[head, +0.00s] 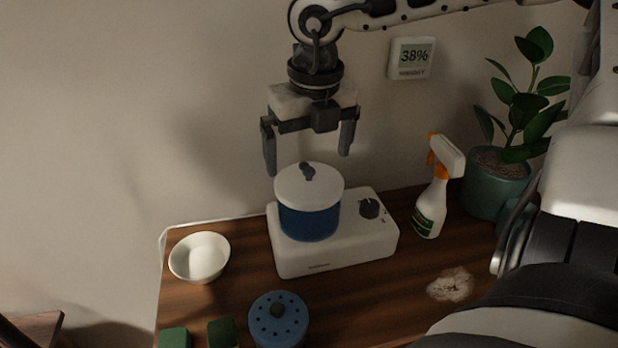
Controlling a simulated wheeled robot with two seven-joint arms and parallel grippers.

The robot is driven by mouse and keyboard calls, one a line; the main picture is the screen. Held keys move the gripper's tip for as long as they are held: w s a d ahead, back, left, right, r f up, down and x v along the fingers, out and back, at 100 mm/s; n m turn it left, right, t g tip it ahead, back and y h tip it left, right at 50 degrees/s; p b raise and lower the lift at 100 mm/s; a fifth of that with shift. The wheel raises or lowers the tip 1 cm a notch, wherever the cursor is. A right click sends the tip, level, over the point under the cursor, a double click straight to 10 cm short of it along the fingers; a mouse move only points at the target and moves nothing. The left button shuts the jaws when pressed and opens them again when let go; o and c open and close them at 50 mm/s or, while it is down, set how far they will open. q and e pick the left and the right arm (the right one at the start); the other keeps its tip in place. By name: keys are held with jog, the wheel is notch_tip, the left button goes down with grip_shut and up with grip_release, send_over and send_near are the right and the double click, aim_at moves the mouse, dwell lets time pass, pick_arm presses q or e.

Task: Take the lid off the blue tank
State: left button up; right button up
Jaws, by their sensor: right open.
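A blue tank (309,222) stands upright on a white base unit near the middle of the head view. My right gripper (308,162) points down above the lid, fingers spread wide to either side of the knob. It is open and empty. Whether the fingertips are level with the knob or above it is hard to tell. My left gripper is out of view.
The white base (340,255) has a dark dial (369,208). A white bowl (200,257) stands left, a blue round piece with holes (278,322) in front. A spray bottle (432,200) and potted plant (497,182) stand right. A pale patch (450,285) marks the wooden top.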

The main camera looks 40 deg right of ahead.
aim_at(311, 171)
jog(key=shift+w+d+f, duration=0.15)
jog(key=shift+f, duration=0.8)
jog(key=shift+w+d+f, duration=0.15)
jog(key=shift+f, duration=0.8)
jog(key=shift+s, duration=0.15)
grip_shut()
